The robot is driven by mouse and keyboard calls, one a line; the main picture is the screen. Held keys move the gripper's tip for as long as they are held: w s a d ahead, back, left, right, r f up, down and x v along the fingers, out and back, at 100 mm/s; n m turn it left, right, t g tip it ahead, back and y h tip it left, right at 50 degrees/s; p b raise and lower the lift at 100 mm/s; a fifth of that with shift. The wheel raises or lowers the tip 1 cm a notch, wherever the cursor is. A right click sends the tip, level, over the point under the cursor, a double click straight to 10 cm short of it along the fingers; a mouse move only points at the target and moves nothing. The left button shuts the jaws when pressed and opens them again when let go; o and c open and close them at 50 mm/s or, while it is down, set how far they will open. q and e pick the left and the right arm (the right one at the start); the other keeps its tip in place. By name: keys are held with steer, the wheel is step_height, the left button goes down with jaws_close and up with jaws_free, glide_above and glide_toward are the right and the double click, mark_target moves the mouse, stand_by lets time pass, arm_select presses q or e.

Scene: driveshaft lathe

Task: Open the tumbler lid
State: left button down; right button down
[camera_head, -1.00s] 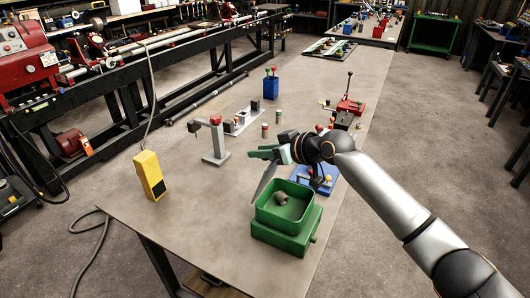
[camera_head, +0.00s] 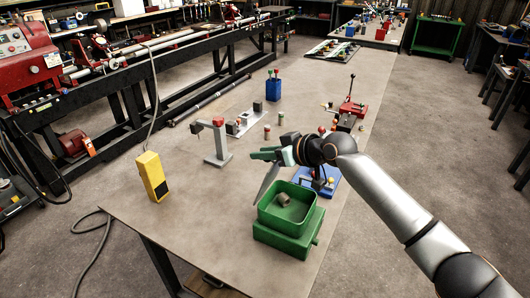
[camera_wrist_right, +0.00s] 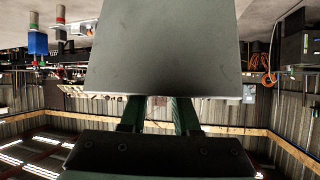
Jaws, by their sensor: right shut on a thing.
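The tumbler is a green open-topped box (camera_head: 303,228) on the near part of the table, with a small brownish-grey ring-shaped part (camera_head: 283,199) inside it. My right gripper (camera_head: 264,154) is above and behind the box's left side, shut on a thin grey plate, which looks like the lid (camera_head: 267,182). The lid hangs steeply tilted, almost edge-on, at the box's far left corner; I cannot tell whether it touches the rim. In the right wrist view, the lid (camera_wrist_right: 165,45) fills the upper middle, beyond the green fingers (camera_wrist_right: 158,114). My left gripper is out of view.
On the table (camera_head: 190,225), a yellow box (camera_head: 151,176) stands left and a grey stand (camera_head: 217,145) stands behind the tumbler. A blue fixture (camera_head: 325,183) is close behind it, partly hidden by my right gripper. Clear tabletop lies left of the tumbler.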

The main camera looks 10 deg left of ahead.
steer(key=shift+s+a+f, duration=0.3)
steer(key=shift+s+f, duration=0.1)
steer(key=shift+f, duration=0.3)
steer(key=c, duration=0.8)
jaws_free()
steer(key=shift+o, duration=0.9)
steer(key=shift+w, duration=0.15)
steer(key=shift+d+r, duration=0.1)
steer(key=shift+r, duration=0.05)
steer(key=shift+d+r, duration=0.2)
steer(key=shift+d, duration=0.1)
steer(key=v, duration=1.1)
steer(key=shift+s+d+b, duration=0.2)
steer(key=shift+s+b, duration=0.1)
steer(key=shift+b, duration=0.1)
steer(key=shift+r, duration=0.15)
